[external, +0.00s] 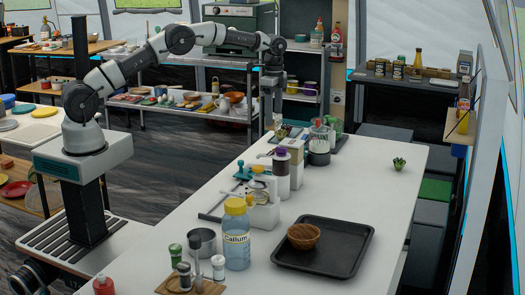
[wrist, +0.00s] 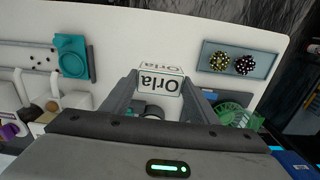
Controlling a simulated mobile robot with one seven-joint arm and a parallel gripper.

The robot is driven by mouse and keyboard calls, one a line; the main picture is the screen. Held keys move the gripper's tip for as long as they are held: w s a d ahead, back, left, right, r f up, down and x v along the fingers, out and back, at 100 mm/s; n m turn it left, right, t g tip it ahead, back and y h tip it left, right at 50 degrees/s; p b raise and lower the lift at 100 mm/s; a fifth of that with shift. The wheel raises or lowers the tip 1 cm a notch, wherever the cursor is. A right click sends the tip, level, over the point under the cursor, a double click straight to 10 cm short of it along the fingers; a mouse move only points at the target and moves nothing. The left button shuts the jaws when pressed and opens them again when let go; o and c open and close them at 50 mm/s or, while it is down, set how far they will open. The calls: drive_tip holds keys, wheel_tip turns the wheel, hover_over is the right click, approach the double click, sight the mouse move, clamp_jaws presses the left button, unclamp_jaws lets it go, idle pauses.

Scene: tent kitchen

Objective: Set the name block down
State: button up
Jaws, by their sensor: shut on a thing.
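The name block (wrist: 161,82) is white with "Orla" in dark letters on two faces. It sits between the fingers of my gripper (wrist: 159,80) in the wrist view, gripped from both sides. White tabletop shows around it; I cannot tell whether the block touches the table. In the external view my gripper (external: 270,122) points down at the far end of the long white table (external: 375,168). The block is too small to make out there.
In the wrist view, a grey tray (wrist: 210,67) with two speckled balls lies right, a teal object (wrist: 72,58) left, and a green basket (wrist: 236,113) lower right.

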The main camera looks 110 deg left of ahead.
drive_tip(key=shift+s+a+f+b, duration=0.2)
drive_tip(key=shift+s+a+f, duration=0.35)
drive_tip(key=shift+f, duration=1.1)
drive_tip(key=shift+s+a+f+b, duration=0.25)
drive_tip(key=shift+a+f, duration=0.55)
drive_tip(key=shift+f, duration=0.9)
drive_tip(key=shift+s+a+f+b, duration=0.15)
drive_tip(key=shift+s+a+f, duration=0.4)
drive_tip(key=shift+f, duration=1.1)
drive_tip(key=shift+w+a+f, duration=0.1)
drive_tip(key=shift+w+a, duration=0.05)
drive_tip(key=shift+f, duration=0.1)
drive_tip(key=o, duration=1.1)
drive_tip(key=shift+c, duration=0.2)
wheel_tip(320, 180, up, 12)
drive_tip(key=p, duration=0.1)
drive_tip(key=shift+r+p, duration=0.2)
drive_tip(key=shift+p, duration=0.2)
